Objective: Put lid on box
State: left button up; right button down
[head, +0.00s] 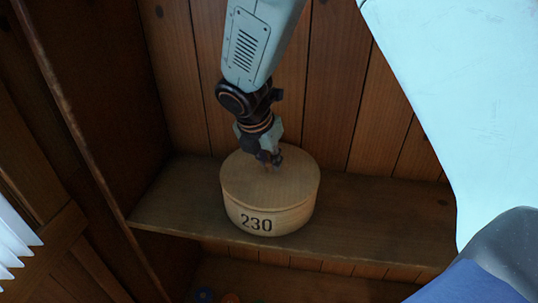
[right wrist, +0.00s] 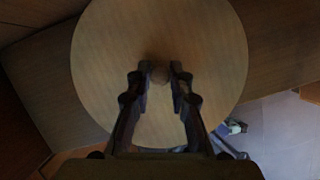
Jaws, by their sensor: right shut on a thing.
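A round pale wooden box (head: 290,220) marked "230" stands upright on a wooden shelf in the head view. Its round wooden lid (head: 295,180) lies over the top of the box and looks level. Whether it is fully seated I cannot tell. My right gripper (head: 270,160) points down at the middle of the lid. In the right wrist view the fingers of my right gripper (right wrist: 160,75) are closed on a small round knob (right wrist: 159,73) at the centre of the lid (right wrist: 110,50). My left gripper is not in view.
The wooden shelf (head: 390,215) has bare room to the right of the box and a little to the left. A plank wall (head: 330,90) stands close behind. A dark side panel (head: 90,90) bounds the left. Small coloured things (head: 231,298) show low below the shelf.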

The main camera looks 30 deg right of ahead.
aim_at(269, 163)
dwell(0.3)
jog(key=c, duration=1.1)
grip_release()
jog(key=shift+o, duration=0.3)
jog(key=o, duration=0.3)
jog(key=shift+r, duration=0.15)
jog(key=shift+r+p, duration=0.25)
jog(key=shift+p, duration=0.25)
jog(key=shift+r+p, duration=0.5)
jog(key=shift+p, duration=0.25)
jog(key=shift+r+p, duration=3.4)
jog(key=shift+p, duration=0.8)
